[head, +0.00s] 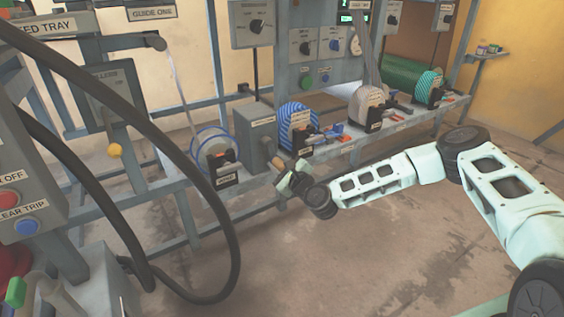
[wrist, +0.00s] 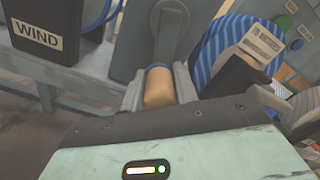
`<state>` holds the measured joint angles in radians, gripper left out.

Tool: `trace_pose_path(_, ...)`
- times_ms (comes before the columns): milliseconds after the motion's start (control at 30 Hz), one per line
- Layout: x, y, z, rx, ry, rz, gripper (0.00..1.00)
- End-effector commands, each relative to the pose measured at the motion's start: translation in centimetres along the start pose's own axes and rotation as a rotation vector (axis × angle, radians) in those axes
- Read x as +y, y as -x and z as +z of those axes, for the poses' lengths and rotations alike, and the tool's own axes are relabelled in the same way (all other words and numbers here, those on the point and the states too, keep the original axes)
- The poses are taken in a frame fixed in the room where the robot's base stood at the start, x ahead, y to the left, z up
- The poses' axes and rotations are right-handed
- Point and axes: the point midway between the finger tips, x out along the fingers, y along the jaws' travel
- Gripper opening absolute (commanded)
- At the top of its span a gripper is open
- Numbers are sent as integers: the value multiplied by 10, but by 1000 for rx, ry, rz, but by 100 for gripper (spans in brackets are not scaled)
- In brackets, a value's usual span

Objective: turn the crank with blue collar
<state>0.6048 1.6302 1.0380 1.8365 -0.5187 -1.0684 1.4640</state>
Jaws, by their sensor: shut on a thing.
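The crank's tan handle (wrist: 158,90) has a thin blue collar (wrist: 157,67) at its base. The handle points toward the wrist camera. A grey crank arm (wrist: 169,25) rises above the collar in the wrist view. My gripper (wrist: 159,88) is shut on the handle, one finger on each side of it. In the head view my gripper (head: 288,178) is at the front of a grey box (head: 255,137) on the bench rail. The handle (head: 277,162) shows only as a small tan bit there. The blue collar is too small to tell in the head view.
A black unit labelled WIND (wrist: 38,40) stands left of the crank, and a blue striped roll (wrist: 215,48) stands close on the right. In the head view a black hose (head: 150,130) loops across the left foreground. The floor (head: 330,265) below my arm is clear.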

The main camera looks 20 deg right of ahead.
Motion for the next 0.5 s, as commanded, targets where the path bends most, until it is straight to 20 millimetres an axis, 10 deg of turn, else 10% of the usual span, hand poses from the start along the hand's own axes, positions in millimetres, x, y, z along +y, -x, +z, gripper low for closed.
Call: trace_pose_path(500,25,3,11,1,-367,19,0)
